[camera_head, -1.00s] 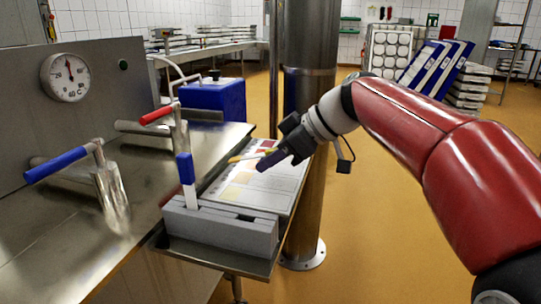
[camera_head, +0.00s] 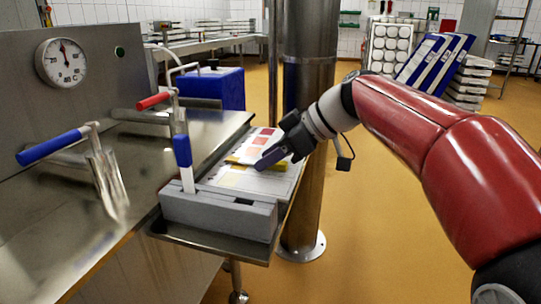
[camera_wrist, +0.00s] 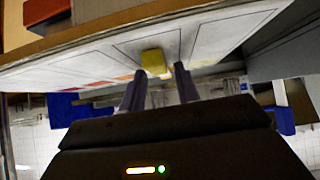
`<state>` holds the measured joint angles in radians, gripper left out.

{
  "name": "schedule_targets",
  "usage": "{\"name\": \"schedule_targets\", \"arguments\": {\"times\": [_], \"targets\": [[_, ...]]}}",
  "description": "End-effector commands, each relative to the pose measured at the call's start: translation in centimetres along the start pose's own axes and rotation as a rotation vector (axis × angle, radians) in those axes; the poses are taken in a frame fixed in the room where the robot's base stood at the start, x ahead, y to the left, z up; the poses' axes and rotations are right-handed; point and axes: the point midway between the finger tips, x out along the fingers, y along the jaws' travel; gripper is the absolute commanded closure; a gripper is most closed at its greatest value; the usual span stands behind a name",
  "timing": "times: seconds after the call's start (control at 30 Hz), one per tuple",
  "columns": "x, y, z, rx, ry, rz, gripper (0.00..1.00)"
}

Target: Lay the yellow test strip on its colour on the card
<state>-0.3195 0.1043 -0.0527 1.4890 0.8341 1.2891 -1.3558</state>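The yellow test strip (camera_head: 240,160) shows at the fingertips of my gripper (camera_head: 266,161), low over the card. In the wrist view the strip's yellow end (camera_wrist: 154,61) lies between my two fingers (camera_wrist: 160,80), which look closed about it. The white card (camera_head: 263,183) lies on a side shelf. Its red patch (camera_head: 266,131) and orange patch (camera_head: 258,142) show beyond the strip, and a pale yellow patch (camera_head: 232,180) shows nearer. The strip and fingers hide part of the patches. I cannot tell whether the strip touches the card.
A grey holder (camera_head: 218,214) with an upright blue-and-white tool (camera_head: 183,163) stands in front of the card. A steel column (camera_head: 308,190) rises just right of it. The steel vat with a blue-handled tap (camera_head: 50,147) and red-handled tap (camera_head: 153,101) is at left.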

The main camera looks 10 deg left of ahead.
Motion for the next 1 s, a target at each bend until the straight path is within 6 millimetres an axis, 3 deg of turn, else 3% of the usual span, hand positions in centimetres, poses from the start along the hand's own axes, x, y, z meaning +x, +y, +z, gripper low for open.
{"name": "schedule_targets", "arguments": {"times": [0.23, 0.5, 0.7, 1.0], "targets": [[-0.4, -0.3, 0.3, 0.001, -0.009, -0.016, 0.59], [-5.2, 0.0, 0.1, 0.001, -0.003, -0.003, 0.59], [-7.5, 0.1, 0.1, 0.002, -0.001, -0.001, 0.59], [-7.8, 0.1, 0.1, 0.001, 0.0, -0.001, 0.59]]}}
